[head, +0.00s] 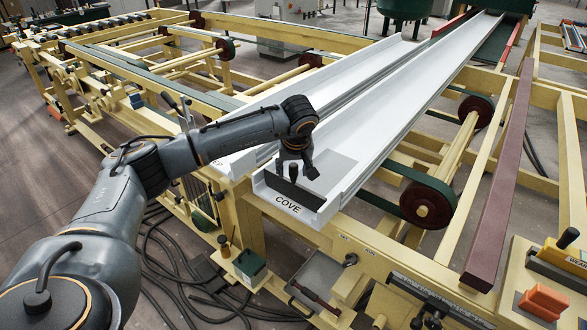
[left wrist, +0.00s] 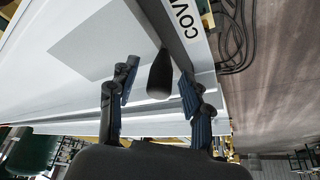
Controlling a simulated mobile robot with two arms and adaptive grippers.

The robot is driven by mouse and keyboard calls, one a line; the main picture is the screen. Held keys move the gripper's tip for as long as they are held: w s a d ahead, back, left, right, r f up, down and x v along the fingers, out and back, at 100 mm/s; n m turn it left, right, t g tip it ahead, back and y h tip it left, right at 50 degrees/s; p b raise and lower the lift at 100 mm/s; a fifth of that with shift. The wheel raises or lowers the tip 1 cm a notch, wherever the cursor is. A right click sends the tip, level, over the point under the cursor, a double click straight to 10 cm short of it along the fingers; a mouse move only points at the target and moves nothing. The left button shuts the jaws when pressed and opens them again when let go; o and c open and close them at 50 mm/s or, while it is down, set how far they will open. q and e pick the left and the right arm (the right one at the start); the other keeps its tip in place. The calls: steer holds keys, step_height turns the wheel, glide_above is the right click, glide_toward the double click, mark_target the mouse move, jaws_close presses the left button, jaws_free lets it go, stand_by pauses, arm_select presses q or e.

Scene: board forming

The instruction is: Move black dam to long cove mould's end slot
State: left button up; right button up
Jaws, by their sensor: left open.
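The long white cove mould (head: 411,108) runs from the near end, marked COVE, to the back right. The black dam (head: 302,195) stands across the mould's near end, just behind the COVE label; how deep it sits in the slot I cannot tell. My left gripper (head: 296,172) is over the dam, pointing down. In the left wrist view its two fingers (left wrist: 157,98) are apart, with the dam's black handle (left wrist: 160,76) between them and gaps on both sides. The dam's dark plate (left wrist: 158,22) runs beyond the handle. My right gripper is not in view.
A second white mould (head: 235,157) lies parallel on the left. A grey patch (head: 338,163) lies on the cove mould's floor behind the dam. A dark red beam (head: 510,160) is on the right.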

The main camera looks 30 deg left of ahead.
arm_select(q)
steer(key=v, duration=1.2)
